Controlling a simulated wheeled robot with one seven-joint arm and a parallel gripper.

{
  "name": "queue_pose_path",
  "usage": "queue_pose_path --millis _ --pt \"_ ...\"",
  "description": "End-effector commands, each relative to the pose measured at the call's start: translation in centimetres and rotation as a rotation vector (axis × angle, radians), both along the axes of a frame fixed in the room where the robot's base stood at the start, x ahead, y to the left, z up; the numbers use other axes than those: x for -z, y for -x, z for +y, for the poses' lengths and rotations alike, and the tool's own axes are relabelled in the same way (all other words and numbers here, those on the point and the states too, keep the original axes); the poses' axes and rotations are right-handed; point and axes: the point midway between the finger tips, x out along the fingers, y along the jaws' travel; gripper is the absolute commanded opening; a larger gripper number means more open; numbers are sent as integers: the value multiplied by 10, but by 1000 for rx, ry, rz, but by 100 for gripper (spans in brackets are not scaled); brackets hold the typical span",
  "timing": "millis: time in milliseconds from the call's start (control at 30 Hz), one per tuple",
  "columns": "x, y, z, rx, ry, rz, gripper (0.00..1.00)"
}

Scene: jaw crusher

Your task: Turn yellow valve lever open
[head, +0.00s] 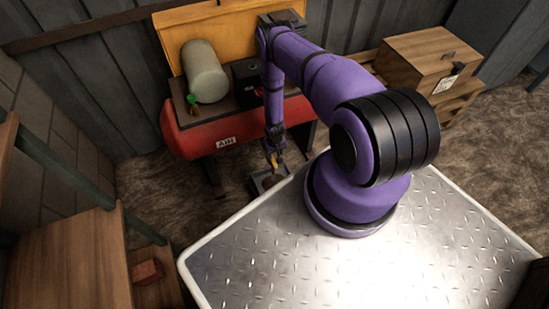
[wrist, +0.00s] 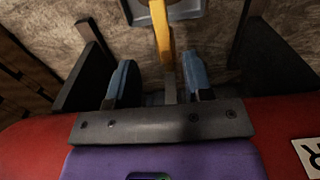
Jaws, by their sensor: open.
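The yellow valve lever (wrist: 162,36) runs down the upper middle of the wrist view. Its lower end reaches between the two blue fingers of my gripper (wrist: 160,82). The fingers are open, one on each side of the lever, which lies closer to the right finger. I cannot tell whether it touches that finger. In the head view, a small bit of the lever (head: 282,157) shows beside my gripper (head: 274,160), low in front of the red air tank. The valve body and the lever's pivot are not clear in either view.
The red air tank (head: 190,138) stands behind my gripper, with a grey cylinder (head: 204,72) on top. A small grey metal plate (head: 262,187) sits just below my gripper. Wooden crates (head: 415,60) are at the back right and a wooden shelf (head: 65,260) at the left.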

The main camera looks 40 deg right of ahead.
Motion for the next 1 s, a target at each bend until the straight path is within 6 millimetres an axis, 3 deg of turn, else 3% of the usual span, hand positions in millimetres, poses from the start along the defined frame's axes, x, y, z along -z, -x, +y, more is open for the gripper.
queue_pose_path --millis 100,300,1000 --pt "-14 -1 0 0 0 -1 47" --pt "-23 0 0 0 0 -1 47" --pt "-23 0 0 0 0 0 47"
